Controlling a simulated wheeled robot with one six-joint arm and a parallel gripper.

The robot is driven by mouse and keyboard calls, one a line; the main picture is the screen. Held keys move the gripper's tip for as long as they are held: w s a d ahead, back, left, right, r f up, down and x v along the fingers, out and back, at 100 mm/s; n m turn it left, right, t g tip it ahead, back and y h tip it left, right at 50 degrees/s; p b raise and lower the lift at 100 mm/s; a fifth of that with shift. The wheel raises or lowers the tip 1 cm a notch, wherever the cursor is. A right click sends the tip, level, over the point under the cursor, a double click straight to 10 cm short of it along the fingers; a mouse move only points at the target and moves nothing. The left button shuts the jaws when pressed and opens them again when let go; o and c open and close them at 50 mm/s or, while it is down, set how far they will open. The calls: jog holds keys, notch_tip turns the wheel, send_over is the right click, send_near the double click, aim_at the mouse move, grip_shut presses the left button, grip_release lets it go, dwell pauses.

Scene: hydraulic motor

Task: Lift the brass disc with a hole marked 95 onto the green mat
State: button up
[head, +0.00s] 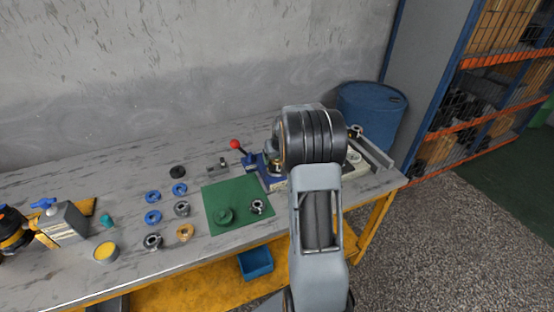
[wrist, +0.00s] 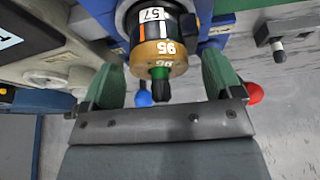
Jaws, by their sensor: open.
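The brass disc marked 95 (wrist: 150,54) sits on the end of a dark shaft in the wrist view, against a black part marked 57 (wrist: 146,24). A green band and the dark shaft tip (wrist: 160,90) stick out from the disc toward me. My gripper (wrist: 160,82) is open, with one green finger on each side of the shaft tip and disc. I see gaps between fingers and disc. In the head view my arm hides most of the gripper and the disc. The green mat (head: 224,191) lies flat on the table, left of my arm.
A red-knobbed lever (head: 236,145) stands behind the mat. A blue barrel (head: 371,108) is beyond the table's right end.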

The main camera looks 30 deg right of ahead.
jog(key=c, duration=1.1)
jog(key=shift+r, duration=0.1)
jog(key=shift+c, duration=0.2)
notch_tip(320, 180, up, 10)
jog(key=shift+f, duration=0.1)
jog(key=shift+r, duration=0.2)
jog(key=shift+r+p, duration=0.4)
jog(key=shift+r, duration=0.3)
jog(key=shift+f, duration=0.1)
